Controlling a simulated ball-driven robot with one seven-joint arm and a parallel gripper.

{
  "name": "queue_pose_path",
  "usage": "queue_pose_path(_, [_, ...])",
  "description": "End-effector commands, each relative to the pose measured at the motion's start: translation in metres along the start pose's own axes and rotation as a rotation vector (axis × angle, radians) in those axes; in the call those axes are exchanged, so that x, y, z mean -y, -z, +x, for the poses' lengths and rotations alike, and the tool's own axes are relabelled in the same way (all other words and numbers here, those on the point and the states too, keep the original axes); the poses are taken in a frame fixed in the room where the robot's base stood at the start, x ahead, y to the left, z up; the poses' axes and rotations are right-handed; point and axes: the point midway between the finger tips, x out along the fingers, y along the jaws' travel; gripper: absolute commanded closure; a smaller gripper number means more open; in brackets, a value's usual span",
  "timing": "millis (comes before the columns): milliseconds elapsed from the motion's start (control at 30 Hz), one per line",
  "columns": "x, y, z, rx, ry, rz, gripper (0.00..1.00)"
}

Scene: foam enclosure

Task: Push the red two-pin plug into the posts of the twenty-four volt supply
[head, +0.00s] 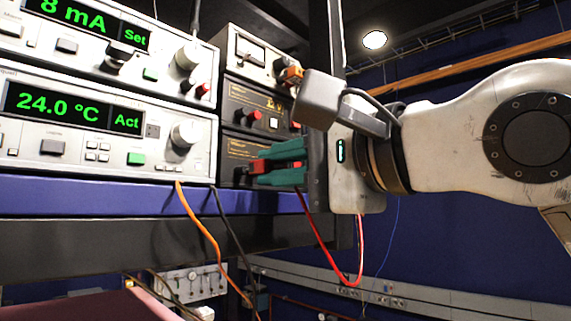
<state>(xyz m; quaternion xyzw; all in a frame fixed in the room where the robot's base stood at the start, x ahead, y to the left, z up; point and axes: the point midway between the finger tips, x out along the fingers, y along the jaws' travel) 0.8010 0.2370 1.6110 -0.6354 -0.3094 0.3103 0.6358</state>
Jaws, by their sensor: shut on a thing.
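My gripper (264,165) has teal fingers and comes in from the right, level with the lowest of the small stacked units. It is shut on the red plug (260,167), which shows between the fingertips. A red cable (318,235) hangs down in a loop below my gripper. The plug is close in front of the dark face of the lowest unit (240,149); I cannot tell whether its pins touch any posts. The posts and much of that unit's face are hidden by the fingers and plug. The lettering on the small units is too small to read.
A dark middle unit with a red knob (254,114) and a metered top unit (250,50) stand above. Large instruments (105,130) with green displays fill the left. A dark upright post (337,40) stands right of the stack. Orange (205,235) and black cables hang over the blue shelf edge (90,196).

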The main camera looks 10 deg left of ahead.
Motion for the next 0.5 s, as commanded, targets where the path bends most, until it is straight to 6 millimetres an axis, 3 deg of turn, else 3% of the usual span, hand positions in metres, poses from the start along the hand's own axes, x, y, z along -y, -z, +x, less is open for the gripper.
queue_pose_path(500, [0.000,-0.001,0.012,0.001,0.001,-0.001,1.00])
